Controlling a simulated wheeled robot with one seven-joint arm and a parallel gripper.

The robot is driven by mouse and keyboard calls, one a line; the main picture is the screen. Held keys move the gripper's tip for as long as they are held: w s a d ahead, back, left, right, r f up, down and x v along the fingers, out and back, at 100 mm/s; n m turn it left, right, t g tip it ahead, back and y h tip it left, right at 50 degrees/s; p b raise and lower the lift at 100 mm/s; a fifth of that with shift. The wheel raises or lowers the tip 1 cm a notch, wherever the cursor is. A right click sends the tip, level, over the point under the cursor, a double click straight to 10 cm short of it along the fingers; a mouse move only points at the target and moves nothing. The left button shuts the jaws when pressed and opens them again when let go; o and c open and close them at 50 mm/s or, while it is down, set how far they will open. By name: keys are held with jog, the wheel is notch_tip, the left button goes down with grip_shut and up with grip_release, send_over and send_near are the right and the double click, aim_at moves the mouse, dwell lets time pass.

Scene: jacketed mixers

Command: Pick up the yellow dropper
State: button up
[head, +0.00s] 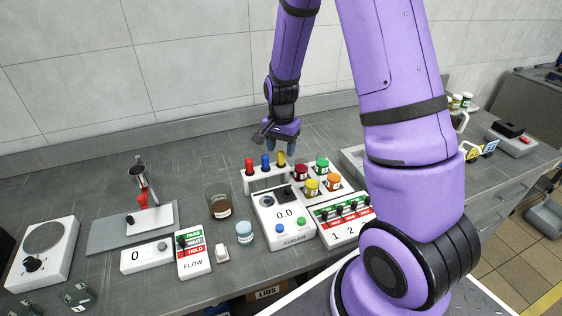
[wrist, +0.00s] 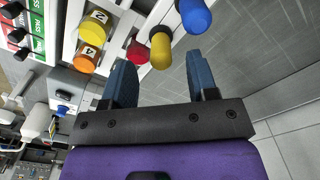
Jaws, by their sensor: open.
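The yellow dropper (head: 281,159) stands upright in a white rack (head: 246,182), at the right end of a row with a blue dropper (head: 265,161) and a red dropper (head: 249,165). My gripper (head: 281,146) is open, just above and behind the yellow dropper in the head view. In the wrist view, the yellow bulb (wrist: 160,48) lies between the lines of my two open fingers (wrist: 156,62), just past their tips. The blue bulb (wrist: 194,15) is beyond the right finger. Nothing is held.
Small jars with red (head: 301,172), green (head: 322,164), yellow (head: 312,186) and orange (head: 333,181) lids stand right of the rack. A scale marked SUGAR (head: 285,222) is in front. Brown (head: 220,206) and pale blue (head: 245,233) jars stand left. The wall is behind.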

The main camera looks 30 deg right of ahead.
aim_at(281, 168)
jog(key=shift+f, duration=2.35)
jog(key=c, duration=1)
